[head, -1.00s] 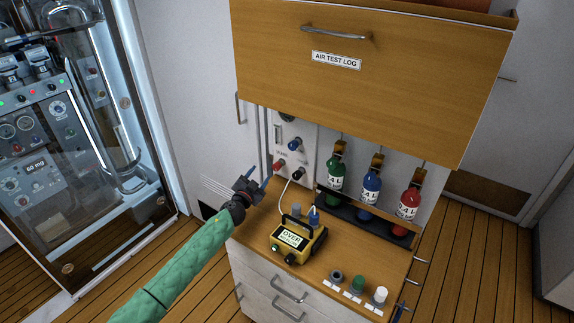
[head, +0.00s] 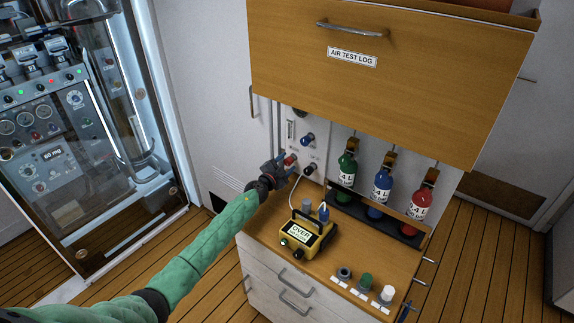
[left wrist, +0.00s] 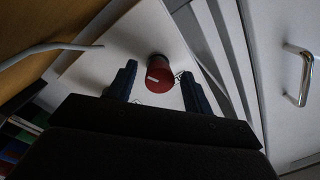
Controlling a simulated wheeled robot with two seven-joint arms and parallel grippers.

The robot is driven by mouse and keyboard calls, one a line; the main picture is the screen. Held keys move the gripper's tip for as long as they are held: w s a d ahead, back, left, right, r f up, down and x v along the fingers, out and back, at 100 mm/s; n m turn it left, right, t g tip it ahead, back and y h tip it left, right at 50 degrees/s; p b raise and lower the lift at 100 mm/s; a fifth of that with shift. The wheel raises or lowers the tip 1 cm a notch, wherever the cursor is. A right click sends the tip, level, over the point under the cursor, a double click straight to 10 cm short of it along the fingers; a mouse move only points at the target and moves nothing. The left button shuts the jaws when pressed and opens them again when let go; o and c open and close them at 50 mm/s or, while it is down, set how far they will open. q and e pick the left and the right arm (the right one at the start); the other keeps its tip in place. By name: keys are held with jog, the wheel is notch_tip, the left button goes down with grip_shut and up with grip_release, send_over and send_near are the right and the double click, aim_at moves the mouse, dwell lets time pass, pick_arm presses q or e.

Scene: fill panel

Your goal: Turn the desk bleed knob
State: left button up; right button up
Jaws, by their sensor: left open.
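A red knob (head: 290,159) with a white mark sits on the pale panel (head: 318,145) at the back left of the desk. My left gripper (head: 283,164) is at this knob, open. In the left wrist view the red knob (left wrist: 159,75) shows between the two blue fingertips (left wrist: 157,84), with a gap on each side. A blue knob (head: 307,139) is above it on the panel, and a black knob (head: 310,169) is to its right. The panel lettering is too small to read. My right gripper is not in view.
A yellow meter (head: 307,235) stands on the wooden desk top (head: 350,260), with a pale hose beside it. Green, blue and red bottles (head: 382,185) stand in a black rack at right. A wooden cabinet (head: 400,80) overhangs the panel.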

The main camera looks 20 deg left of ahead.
pick_arm(q)
jog(key=shift+w+d, duration=0.15)
jog(key=shift+w, duration=0.25)
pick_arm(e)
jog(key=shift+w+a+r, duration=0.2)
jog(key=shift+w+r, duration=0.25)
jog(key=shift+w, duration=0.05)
pick_arm(q)
jog(key=shift+c, duration=0.4)
jog(key=c, duration=0.9)
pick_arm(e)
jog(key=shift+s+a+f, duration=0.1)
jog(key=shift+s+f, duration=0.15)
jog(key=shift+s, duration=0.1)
